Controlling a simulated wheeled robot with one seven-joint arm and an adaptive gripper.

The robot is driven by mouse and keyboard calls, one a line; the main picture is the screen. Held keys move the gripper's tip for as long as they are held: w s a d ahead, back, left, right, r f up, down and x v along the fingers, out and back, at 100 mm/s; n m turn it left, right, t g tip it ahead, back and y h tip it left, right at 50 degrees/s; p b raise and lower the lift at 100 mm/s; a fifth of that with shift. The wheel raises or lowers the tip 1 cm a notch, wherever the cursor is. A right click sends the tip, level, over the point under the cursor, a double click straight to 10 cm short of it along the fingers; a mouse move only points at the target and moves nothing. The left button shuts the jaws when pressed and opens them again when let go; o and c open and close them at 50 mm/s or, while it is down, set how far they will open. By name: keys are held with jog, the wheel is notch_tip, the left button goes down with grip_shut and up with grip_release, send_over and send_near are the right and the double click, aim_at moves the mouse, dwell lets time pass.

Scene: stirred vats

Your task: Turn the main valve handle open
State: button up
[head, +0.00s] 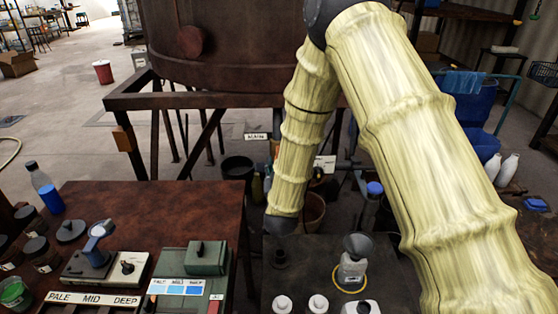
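I cannot clearly make out the main valve handle. Below the large rust-brown vat (235,45), a grey-blue pipe (349,165) runs beside a small white label (325,163), partly behind my arm. Another white label (257,136) hangs to the left, under the vat's frame. My arm, in a pale yellow sleeve, rises from the lower right, bends at the top and comes down in the middle. Its dark end, my gripper (282,226), is over the back edge of the dark bench. Its fingers cannot be made out, and nothing held shows.
A red-brown table (150,210) at the left bears a blue bottle (45,188), jars and a green box (192,275). The dark bench (325,262) holds a funnelled bottle (354,260) and white-capped bottles. A bucket (237,170) stands under the vat. Floor is open at the upper left.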

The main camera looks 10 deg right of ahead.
jog(key=v, duration=0.7)
jog(key=shift+s, duration=0.3)
